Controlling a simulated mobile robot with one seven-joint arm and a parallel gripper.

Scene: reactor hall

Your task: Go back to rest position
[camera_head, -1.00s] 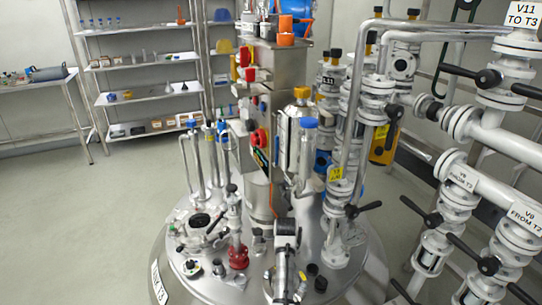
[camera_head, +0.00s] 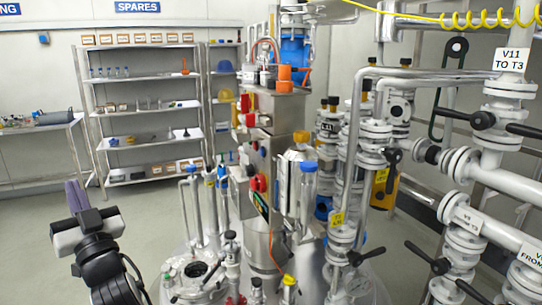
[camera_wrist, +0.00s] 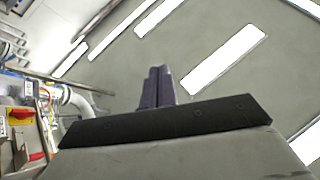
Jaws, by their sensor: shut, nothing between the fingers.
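My gripper (camera_head: 75,195) shows at the lower left of the head view, raised and pointing up, in front of the shelving and floor. Its purple-grey fingers are together with nothing between them. In the wrist view my gripper (camera_wrist: 158,88) shows its two dark fingers side by side against the ceiling. It touches nothing that I can see.
A steel reactor (camera_head: 205,292) with pipes and fittings stands in the middle. White valve pipework (camera_head: 465,160) fills the right side. Metal shelves (camera_head: 140,105) stand at the back left, a side table (camera_head: 40,125) farther left. Open floor (camera_head: 40,230) lies at left.

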